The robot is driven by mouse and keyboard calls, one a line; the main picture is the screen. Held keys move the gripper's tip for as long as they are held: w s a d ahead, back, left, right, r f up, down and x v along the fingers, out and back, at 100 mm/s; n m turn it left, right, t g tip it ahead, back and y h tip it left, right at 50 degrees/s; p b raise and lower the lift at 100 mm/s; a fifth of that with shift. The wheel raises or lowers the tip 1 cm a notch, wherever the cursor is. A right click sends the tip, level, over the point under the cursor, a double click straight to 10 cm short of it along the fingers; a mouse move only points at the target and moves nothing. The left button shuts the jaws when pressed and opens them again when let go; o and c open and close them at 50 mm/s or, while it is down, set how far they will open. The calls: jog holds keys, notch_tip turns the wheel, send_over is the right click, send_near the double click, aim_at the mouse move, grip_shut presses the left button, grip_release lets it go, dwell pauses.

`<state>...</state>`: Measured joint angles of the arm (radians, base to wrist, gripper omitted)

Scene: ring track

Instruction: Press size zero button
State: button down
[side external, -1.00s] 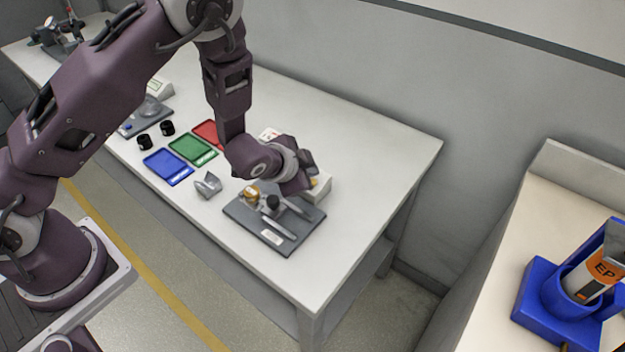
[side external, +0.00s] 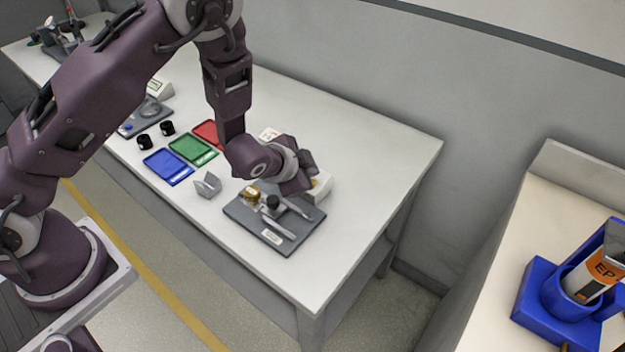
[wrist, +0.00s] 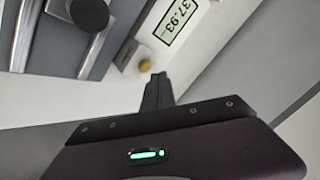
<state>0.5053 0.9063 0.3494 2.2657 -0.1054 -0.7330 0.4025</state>
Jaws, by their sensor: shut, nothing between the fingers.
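A pale box with a digital display (wrist: 176,20) reading about 37.93 shows in the wrist view. A small round yellowish button (wrist: 145,64) sits on its face below the display. I cannot read a label by it. My gripper (wrist: 158,78) is shut and empty, its dark fingertips just below and right of the button in the picture; whether they touch it I cannot tell. In the side view my gripper (side external: 307,172) is at the pale box (side external: 321,187), partly hiding it, and the button's contact is not clear there.
A grey fixture plate (side external: 245,220) with a black knob (side external: 271,203) stands right beside the box. A small grey angled block (side external: 207,186) and blue (side external: 167,167), green (side external: 193,150) and red trays lie further left. The table's right part (side external: 385,160) is clear.

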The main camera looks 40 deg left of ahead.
jog(key=shift+f, duration=0.4)
jog(key=shift+f, duration=0.5)
dwell(0.6)
jog(key=shift+r, duration=0.95)
jog(key=shift+r, duration=2.5)
